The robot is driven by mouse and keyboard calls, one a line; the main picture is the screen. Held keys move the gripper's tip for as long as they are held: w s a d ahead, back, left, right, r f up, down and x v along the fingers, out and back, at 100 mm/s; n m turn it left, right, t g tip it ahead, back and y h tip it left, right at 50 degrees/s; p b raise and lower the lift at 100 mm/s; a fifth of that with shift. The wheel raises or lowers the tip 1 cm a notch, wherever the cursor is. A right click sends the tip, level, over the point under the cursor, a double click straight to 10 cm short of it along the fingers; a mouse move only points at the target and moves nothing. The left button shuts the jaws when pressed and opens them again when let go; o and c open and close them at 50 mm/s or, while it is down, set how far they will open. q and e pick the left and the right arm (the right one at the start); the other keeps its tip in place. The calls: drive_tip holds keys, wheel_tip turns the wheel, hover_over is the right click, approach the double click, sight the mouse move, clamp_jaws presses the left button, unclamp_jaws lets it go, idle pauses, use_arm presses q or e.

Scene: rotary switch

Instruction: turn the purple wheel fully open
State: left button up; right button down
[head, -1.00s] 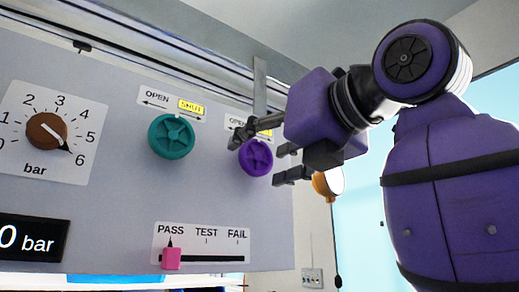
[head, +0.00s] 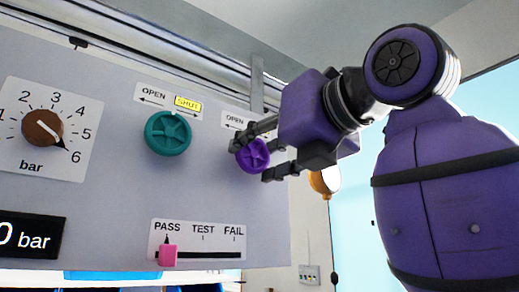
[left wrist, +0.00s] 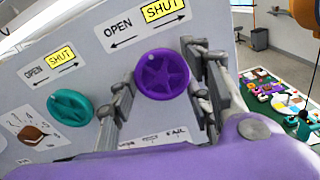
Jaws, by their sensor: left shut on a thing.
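The purple wheel (head: 253,155) is a round knob with a star-shaped face, on the right part of the grey panel. In the left wrist view, the wheel (left wrist: 162,75) lies between the fingers, face showing. My left gripper (head: 251,160) is shut on its rim, one finger on each side; the fingers (left wrist: 160,90) also show in the left wrist view. Above the wheel is an OPEN/SHUT label (left wrist: 142,22) with arrows; SHUT is on yellow. In the head view my gripper hides part of that label. My right gripper is not in view.
A teal wheel (head: 168,133) sits left of the purple one, under its own label. Further left are a brown bar dial (head: 43,129) and a black bar readout (head: 30,236). A pink slider (head: 167,255) stands at PASS below. An orange item (head: 324,181) hangs beyond the panel's right edge.

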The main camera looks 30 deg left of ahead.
use_arm(q)
drive_tip(key=n, duration=0.4)
drive_tip(key=shift+s, duration=0.1)
drive_tip(key=n, duration=0.6)
drive_tip(key=shift+f, duration=0.15)
drive_tip(key=n, duration=0.4)
drive_tip(key=shift+f, duration=0.15)
drive_tip(key=n, duration=0.4)
drive_tip(key=shift+w+f, duration=0.1)
drive_tip(key=shift+w, duration=0.1)
drive_tip(key=n+b, duration=0.1)
drive_tip(key=n, duration=0.3)
drive_tip(key=shift+w+f+n, duration=0.1)
drive_tip(key=shift+n, duration=0.2)
drive_tip(key=n, duration=0.4)
drive_tip(key=shift+n, duration=0.3)
drive_tip(key=n, duration=0.3)
drive_tip(key=shift+w+b, duration=0.1)
drive_tip(key=shift+b, duration=0.3)
drive_tip(key=n, duration=0.5)
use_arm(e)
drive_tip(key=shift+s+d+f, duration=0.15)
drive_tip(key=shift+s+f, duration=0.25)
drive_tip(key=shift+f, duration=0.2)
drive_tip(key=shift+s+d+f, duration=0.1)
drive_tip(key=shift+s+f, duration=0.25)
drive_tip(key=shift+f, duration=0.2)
use_arm(q)
drive_tip(key=shift+n, duration=0.3)
